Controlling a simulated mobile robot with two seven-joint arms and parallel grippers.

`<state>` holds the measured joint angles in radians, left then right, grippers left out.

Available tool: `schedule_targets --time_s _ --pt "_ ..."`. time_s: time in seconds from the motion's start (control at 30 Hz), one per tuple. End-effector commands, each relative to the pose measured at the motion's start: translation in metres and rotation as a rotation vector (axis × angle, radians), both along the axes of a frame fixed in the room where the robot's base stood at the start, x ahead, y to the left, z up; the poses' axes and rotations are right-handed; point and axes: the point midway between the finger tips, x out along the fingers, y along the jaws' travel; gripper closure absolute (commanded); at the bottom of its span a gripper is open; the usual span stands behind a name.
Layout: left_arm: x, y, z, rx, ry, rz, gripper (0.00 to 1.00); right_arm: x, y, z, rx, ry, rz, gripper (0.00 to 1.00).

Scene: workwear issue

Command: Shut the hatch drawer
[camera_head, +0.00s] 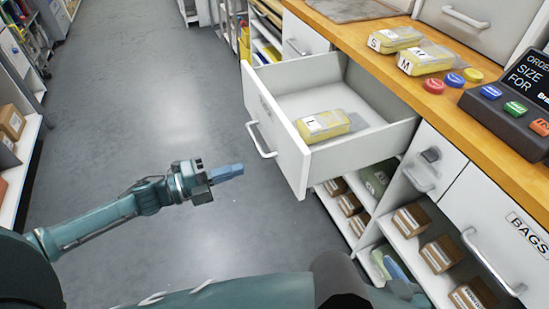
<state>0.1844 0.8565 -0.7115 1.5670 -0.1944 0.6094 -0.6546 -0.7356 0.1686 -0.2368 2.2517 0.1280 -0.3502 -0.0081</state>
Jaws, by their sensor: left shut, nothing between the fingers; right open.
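The hatch drawer (278,137) is pulled far out from under the wooden counter. Its white front panel with a curved handle (261,139) faces left, over the aisle. A yellow packet marked L (323,125) lies inside it. My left gripper (228,172) is shut and empty, left of the drawer front and apart from it. My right gripper (395,268) is low at the right, below the drawer by the shelves. Only its blue finger part shows clearly; the rest is partly hidden by my arm.
On the counter (394,79) lie yellow packets marked S (395,39) and M (426,58), red, blue and yellow discs, and a dark button panel (512,112). Shelves with brown boxes (441,254) and a BAGS door (505,233) stand below. The grey floor (130,110) at left is clear.

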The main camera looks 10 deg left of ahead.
Motion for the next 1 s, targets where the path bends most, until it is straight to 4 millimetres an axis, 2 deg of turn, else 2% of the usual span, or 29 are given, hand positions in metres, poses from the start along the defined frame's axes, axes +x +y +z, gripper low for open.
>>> schedule_targets --time_s 0.03,0.2,0.43,0.63,1.0 --pt "0.008 -0.011 0.003 -0.004 -0.004 -0.002 1.0 0.0 0.0 0.001 0.001 0.002 0.001 0.26" --pt "0.028 -0.042 0.002 -0.003 -0.003 -0.002 1.0 0.0 0.001 0.0 0.001 0.008 0.002 0.26" --pt "0.049 -0.073 0.001 -0.002 -0.001 -0.001 1.0 0.0 0.002 -0.003 0.0 0.018 0.005 0.26" --pt "0.056 -0.083 0.0 -0.001 0.001 -0.001 1.0 0.004 0.002 -0.002 0.001 0.012 0.006 0.26" --pt "0.056 -0.084 0.0 -0.001 0.001 0.0 1.0 0.003 0.003 -0.001 0.001 0.011 0.005 0.26"
